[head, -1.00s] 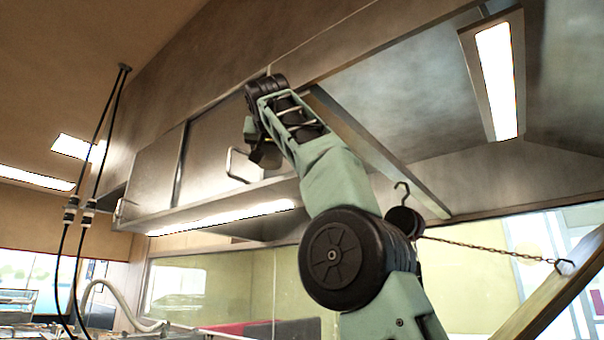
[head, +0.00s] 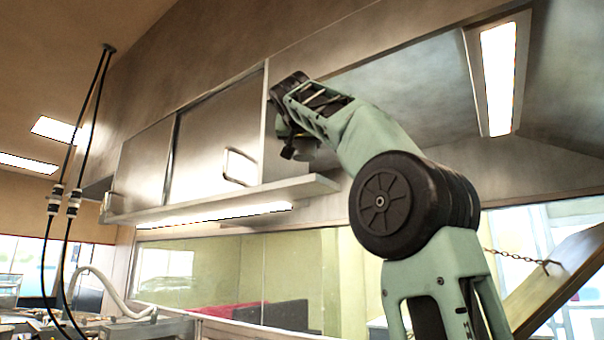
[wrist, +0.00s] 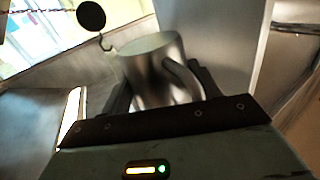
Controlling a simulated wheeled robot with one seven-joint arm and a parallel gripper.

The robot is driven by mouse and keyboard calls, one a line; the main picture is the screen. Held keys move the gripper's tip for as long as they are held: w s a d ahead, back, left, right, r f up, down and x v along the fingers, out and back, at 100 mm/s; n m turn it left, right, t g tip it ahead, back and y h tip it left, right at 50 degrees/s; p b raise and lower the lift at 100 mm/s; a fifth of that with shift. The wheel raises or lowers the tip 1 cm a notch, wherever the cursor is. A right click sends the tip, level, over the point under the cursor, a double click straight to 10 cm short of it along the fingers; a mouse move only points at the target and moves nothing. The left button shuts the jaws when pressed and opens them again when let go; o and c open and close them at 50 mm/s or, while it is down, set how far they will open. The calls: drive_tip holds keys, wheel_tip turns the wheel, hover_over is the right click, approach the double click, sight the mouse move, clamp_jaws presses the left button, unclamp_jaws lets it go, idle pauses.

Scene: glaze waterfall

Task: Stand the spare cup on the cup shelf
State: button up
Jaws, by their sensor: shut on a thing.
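In the wrist view a shiny metal cup (wrist: 150,72) with a curved handle sits between the two dark fingers of my gripper (wrist: 162,90), which is shut on it. The cup's round end faces the top of that picture. In the head view my gripper (head: 298,150) is raised beside the right end of a long metal ledge under the wall cabinets, which looks like the cup shelf (head: 225,198). The cup is hard to make out there, and I cannot tell whether it touches the ledge. The top of the ledge is hidden from this low view.
Metal cabinet doors (head: 217,135) with a loop handle (head: 238,167) rise behind the ledge. A lit lamp (head: 498,78) hangs at upper right. Black cables (head: 78,160) hang at left. A black disc (wrist: 91,14) with a hook shows in the wrist view.

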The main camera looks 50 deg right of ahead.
drive_tip(key=shift+f+b, duration=0.5)
drive_tip(key=shift+f, duration=2.75)
drive_tip(key=shift+f, duration=0.2)
drive_tip(key=o, duration=1)
drive_tip(key=shift+r, duration=0.15)
drive_tip(key=shift+b+v, duration=3)
drive_tip(key=shift+v, duration=3.05)
